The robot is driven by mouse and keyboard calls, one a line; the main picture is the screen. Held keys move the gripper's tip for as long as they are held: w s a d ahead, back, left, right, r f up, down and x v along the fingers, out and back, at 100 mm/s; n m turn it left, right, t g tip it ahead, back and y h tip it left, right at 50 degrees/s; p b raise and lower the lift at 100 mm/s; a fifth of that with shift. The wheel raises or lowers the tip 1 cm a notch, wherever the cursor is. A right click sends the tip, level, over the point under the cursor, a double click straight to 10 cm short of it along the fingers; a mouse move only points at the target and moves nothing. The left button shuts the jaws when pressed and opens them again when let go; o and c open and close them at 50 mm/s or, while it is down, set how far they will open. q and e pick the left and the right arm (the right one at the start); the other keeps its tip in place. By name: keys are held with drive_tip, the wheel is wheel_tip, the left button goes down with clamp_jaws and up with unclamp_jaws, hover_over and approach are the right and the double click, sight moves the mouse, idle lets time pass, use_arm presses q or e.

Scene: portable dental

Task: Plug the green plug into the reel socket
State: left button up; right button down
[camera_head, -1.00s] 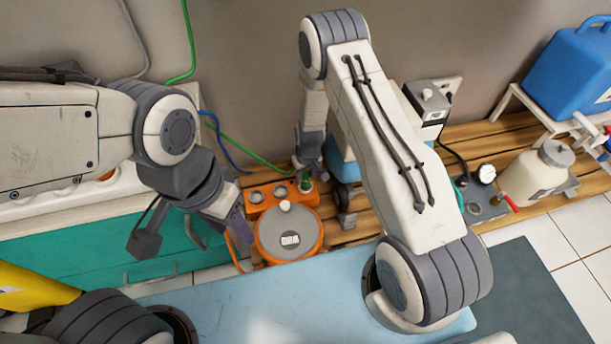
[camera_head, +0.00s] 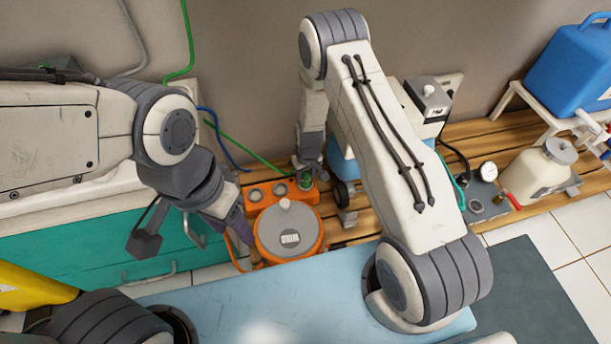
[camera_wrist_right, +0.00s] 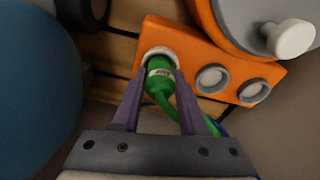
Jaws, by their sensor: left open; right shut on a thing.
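The orange reel (camera_head: 262,256) stands on the slatted wood, with a round grey lid and a row of round sockets along its back. In the right wrist view its orange socket panel (camera_wrist_right: 225,72) shows. The green plug (camera_wrist_right: 158,70) is at the ring of the end socket, its front end inside or against the ring; how deep it sits I cannot tell. My right gripper (camera_wrist_right: 160,88) is shut on the plug, fingers on both sides. In the head view the plug (camera_head: 305,181) shows under my right gripper. My left gripper (camera_head: 242,236) is open beside the reel's left side.
A green cable (camera_head: 245,146) runs from the wall to the plug area. A teal cabinet (camera_head: 90,245) stands left and a light-blue surface (camera_head: 300,300) in front. A gauge unit (camera_head: 487,185), white jar (camera_head: 540,172) and blue container (camera_head: 570,68) stand right.

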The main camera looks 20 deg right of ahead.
sight(307, 176)
drive_tip(key=shift+f, duration=0.35)
drive_tip(key=shift+r, duration=0.1)
drive_tip(key=shift+c, duration=1.8)
unclamp_jaws()
drive_tip(key=shift+r, duration=0.1)
drive_tip(key=r+p, duration=0.2)
drive_tip(key=r, duration=0.1)
drive_tip(key=r+p, duration=0.1)
drive_tip(key=r, duration=0.2)
drive_tip(key=s+r+p, duration=0.1)
drive_tip(key=r+p, duration=0.1)
drive_tip(key=r, duration=0.1)
drive_tip(key=shift+d+r+p, duration=0.1)
drive_tip(key=shift+r+p, duration=0.15)
drive_tip(key=shift+p, duration=0.05)
drive_tip(key=shift+s+r, duration=0.15)
drive_tip(key=shift+r, duration=0.2)
